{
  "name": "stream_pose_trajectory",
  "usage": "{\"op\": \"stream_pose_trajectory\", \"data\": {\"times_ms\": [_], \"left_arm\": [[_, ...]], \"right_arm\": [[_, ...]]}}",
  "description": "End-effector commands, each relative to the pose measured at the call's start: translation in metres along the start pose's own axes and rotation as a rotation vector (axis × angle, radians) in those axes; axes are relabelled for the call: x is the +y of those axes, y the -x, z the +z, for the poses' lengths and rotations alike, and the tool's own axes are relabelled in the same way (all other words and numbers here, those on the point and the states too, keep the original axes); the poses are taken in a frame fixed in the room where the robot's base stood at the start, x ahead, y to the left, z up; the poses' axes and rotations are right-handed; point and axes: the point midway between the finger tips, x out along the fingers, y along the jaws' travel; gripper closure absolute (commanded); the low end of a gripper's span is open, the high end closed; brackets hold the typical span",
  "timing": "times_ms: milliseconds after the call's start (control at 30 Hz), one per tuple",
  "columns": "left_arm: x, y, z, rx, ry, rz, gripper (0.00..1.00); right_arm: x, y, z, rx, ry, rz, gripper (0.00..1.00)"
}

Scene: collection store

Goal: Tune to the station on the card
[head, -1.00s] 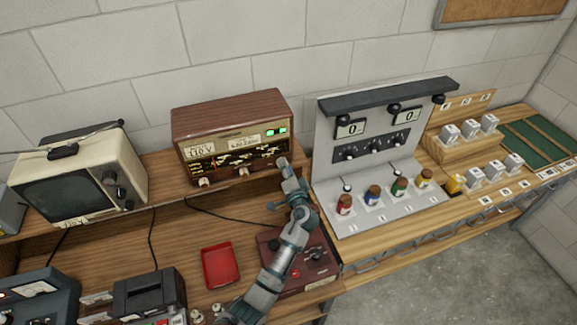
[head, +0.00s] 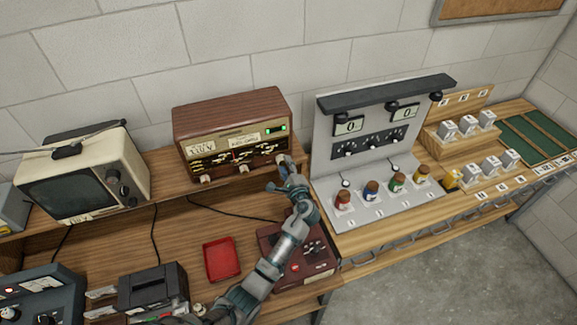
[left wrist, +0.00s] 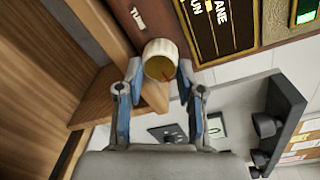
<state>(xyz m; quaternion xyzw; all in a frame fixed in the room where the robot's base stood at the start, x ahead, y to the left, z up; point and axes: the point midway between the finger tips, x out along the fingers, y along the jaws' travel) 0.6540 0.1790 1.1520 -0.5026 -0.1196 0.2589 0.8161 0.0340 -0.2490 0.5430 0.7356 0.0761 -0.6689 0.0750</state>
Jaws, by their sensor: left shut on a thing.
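The brown wooden radio (head: 228,108) stands on the raised shelf against the wall. Its dark dial (head: 236,157) has gold lettering too small to read in the head view. Two cream paper cards (head: 245,141) are on its front above the dial; their writing is not legible. My left gripper (head: 283,162) is at the radio's lower right corner. In the left wrist view, its blue-padded fingers (left wrist: 161,78) are shut on the cream tuning knob (left wrist: 160,48), beside a "TUNE" label (left wrist: 138,18). My right gripper is not in view.
A red tray (head: 220,259) and a maroon box (head: 300,257) sit on the lower bench. A grey panel with bottles (head: 372,190) stands close on the right.

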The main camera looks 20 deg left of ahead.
Motion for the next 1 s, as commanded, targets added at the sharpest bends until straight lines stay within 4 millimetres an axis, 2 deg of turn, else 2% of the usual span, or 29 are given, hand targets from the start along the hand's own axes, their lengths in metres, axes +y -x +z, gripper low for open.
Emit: {"op": "stream_pose_trajectory", "data": {"times_ms": [33,500,733,1000], "left_arm": [[0.0033,-0.0039,0.0051,-0.015,-0.046,0.010,0.98],[0.0004,-0.0038,0.0054,-0.034,-0.441,0.024,0.98],[-0.0014,-0.0036,0.0052,-0.041,-0.559,0.027,0.98],[-0.0033,-0.0028,0.0047,-0.045,-0.619,0.027,0.98]], "right_arm": [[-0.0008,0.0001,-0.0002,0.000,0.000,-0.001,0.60],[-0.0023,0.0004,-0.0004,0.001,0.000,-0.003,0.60],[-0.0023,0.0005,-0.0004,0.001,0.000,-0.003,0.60],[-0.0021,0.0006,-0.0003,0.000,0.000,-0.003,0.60]]}}
